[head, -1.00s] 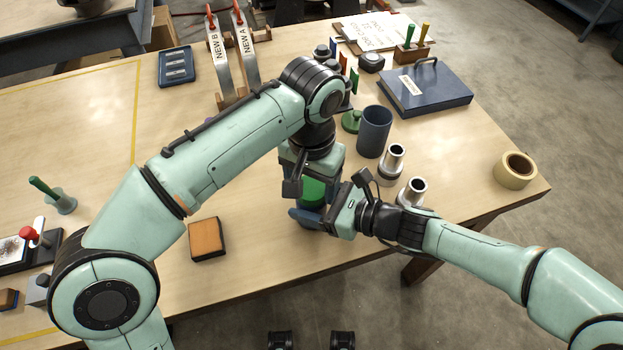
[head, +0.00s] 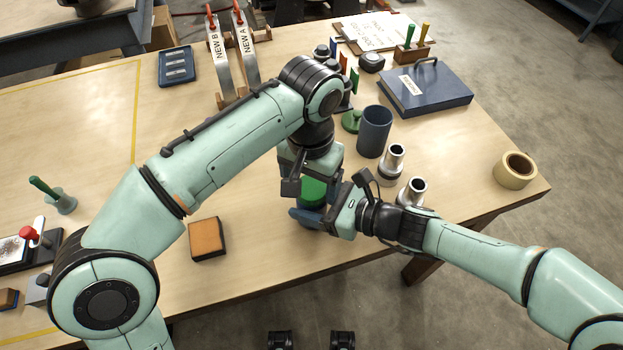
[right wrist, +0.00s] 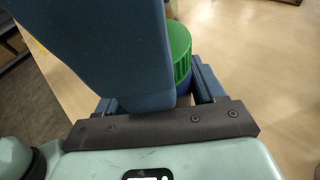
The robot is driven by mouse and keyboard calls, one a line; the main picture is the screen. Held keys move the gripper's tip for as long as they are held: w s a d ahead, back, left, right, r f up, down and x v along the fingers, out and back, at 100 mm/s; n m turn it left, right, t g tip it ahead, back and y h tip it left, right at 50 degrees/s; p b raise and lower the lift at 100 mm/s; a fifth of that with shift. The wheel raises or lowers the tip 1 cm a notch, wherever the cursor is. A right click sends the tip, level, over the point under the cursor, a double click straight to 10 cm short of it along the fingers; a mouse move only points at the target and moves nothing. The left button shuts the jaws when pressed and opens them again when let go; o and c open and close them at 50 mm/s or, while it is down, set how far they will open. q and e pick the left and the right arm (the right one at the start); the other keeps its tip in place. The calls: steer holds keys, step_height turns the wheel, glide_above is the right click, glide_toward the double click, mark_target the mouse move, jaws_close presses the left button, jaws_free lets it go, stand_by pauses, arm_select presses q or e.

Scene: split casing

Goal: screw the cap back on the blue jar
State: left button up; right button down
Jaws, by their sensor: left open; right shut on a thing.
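The green cap (head: 313,190) sits on top of the blue jar, close to the table's front edge. In the right wrist view the cap (right wrist: 180,48) shows with a narrow strip of the blue jar (right wrist: 184,87) under it. My right gripper (head: 310,214) is shut on the jar from the right side. My left gripper (head: 314,182) points down over the cap and is open, with its fingers about the cap's sides. The arms and fingers hide most of the jar. A large dark blue part hides the cap's left side in the right wrist view. I cannot tell how tightly the cap sits.
A dark blue cup (head: 374,132), a green knobbed piece (head: 352,121) and two metal cylinders (head: 391,162) stand behind and right of the jar. An orange-topped block (head: 207,239) lies to the left. A tape roll (head: 515,171) lies near the right edge.

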arm_select(q)
steer(key=shift+s+d, duration=0.15)
steer(key=shift+d, duration=0.1)
steer(key=shift+r, duration=0.3)
steer(key=shift+a+r, duration=0.2)
steer(key=shift+r, duration=3.25)
arm_select(e)
steer(key=shift+c, duration=0.2)
jaws_free()
